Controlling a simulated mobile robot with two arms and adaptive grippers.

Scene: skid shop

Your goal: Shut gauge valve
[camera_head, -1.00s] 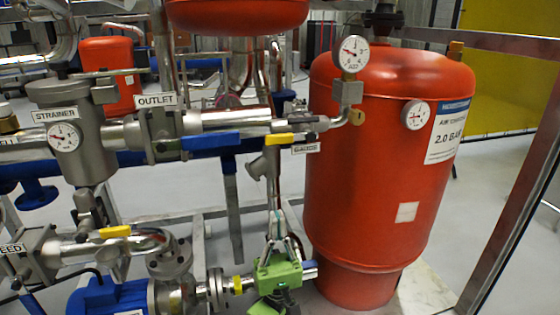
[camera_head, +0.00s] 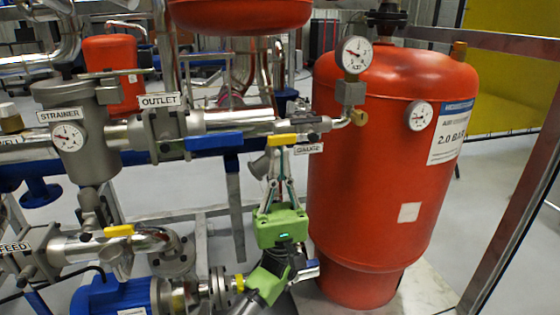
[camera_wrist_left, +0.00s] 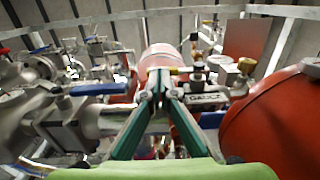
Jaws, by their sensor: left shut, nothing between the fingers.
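The gauge valve has a yellow lever handle (camera_head: 284,140) on the thin pipe above the GAUGE label (camera_head: 308,148). The lever lies roughly along the pipe. In the left wrist view the GAUGE label (camera_wrist_left: 205,98) is just right of the fingertips. My left gripper (camera_head: 279,152), green with slim fingers, points up from below, its tips just under the yellow lever. Its fingers are closed together at the tips with nothing between them. They also show in the left wrist view (camera_wrist_left: 158,75). Whether they touch the lever cannot be told. My right gripper is not in view.
A pressure gauge (camera_head: 355,55) stands at the pipe's right end, beside the large red vessel (camera_head: 360,170). A blue lever (camera_head: 213,141) sits left on the OUTLET pipe. Another yellow lever (camera_head: 119,230) is at lower left, near a blue motor (camera_head: 112,297).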

